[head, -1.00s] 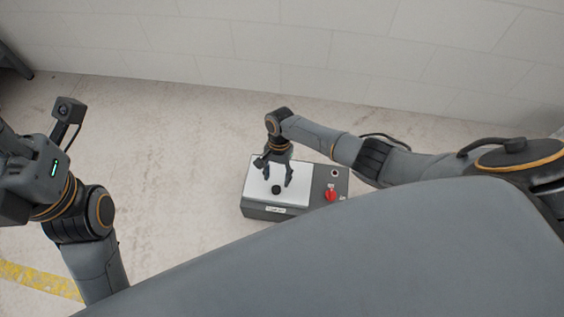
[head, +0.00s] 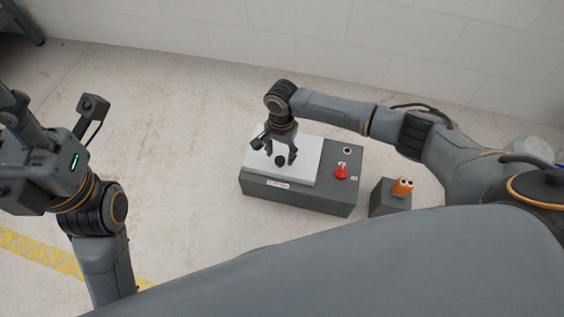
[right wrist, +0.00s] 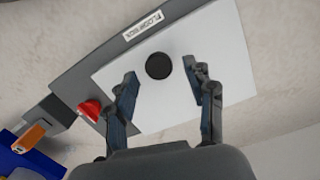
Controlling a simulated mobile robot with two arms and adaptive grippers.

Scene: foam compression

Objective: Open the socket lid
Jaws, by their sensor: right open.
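The socket lid (head: 309,152) is a light grey flat plate on a dark grey box (head: 337,208) labelled as a floor box in the right wrist view. The lid lies flat and shut. A round black knob (head: 281,161) sits on it and also shows in the right wrist view (right wrist: 158,66). My right gripper (head: 281,160) is open and empty above the lid, pointing down. In the right wrist view its fingertips (right wrist: 160,70) are spread, with the knob between and slightly ahead of them.
A red switch (head: 341,172) is on the box's right part. A small grey block (head: 384,198) with an orange connector (head: 403,187) stands right of the box. A blue object (right wrist: 30,155) shows in the right wrist view. The floor left of the box is clear.

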